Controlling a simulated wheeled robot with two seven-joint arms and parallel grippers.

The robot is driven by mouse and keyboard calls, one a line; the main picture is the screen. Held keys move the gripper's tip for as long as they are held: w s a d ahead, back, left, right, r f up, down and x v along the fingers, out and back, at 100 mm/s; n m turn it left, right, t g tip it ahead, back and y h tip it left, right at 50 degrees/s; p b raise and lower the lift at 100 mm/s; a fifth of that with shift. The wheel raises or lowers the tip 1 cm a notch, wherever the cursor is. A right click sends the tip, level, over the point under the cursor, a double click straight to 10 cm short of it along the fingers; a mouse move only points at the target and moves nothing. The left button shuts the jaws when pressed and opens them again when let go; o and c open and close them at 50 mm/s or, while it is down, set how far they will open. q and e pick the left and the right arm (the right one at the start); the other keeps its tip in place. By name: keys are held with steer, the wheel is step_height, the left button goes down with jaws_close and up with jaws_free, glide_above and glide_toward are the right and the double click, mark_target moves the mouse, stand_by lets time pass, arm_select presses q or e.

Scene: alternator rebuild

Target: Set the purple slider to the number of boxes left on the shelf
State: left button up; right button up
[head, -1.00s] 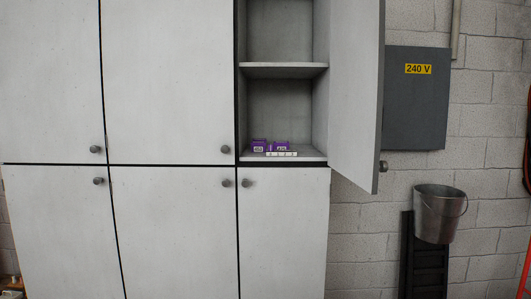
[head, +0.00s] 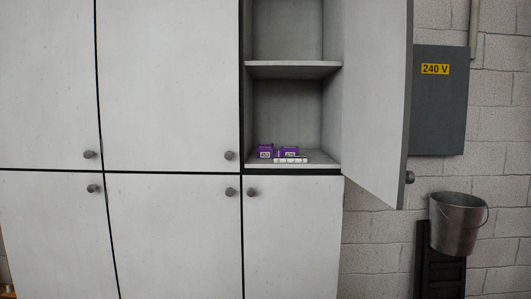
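Two purple boxes stand side by side on the bottom shelf (head: 328,163) of the open cabinet, a left box (head: 266,152) and a right box (head: 290,151). Each has a small white label, too small to read surely. A low white strip with marked segments (head: 291,160) lies in front of them at the shelf's front edge. The purple slider cannot be made out. Neither of my grippers is in view.
The cabinet door (head: 375,90) stands open to the right. Closed grey doors (head: 170,80) fill the left. A grey 240 V box (head: 438,110) and a metal bucket (head: 457,222) are on the brick wall at right. The upper shelf (head: 292,68) looks empty.

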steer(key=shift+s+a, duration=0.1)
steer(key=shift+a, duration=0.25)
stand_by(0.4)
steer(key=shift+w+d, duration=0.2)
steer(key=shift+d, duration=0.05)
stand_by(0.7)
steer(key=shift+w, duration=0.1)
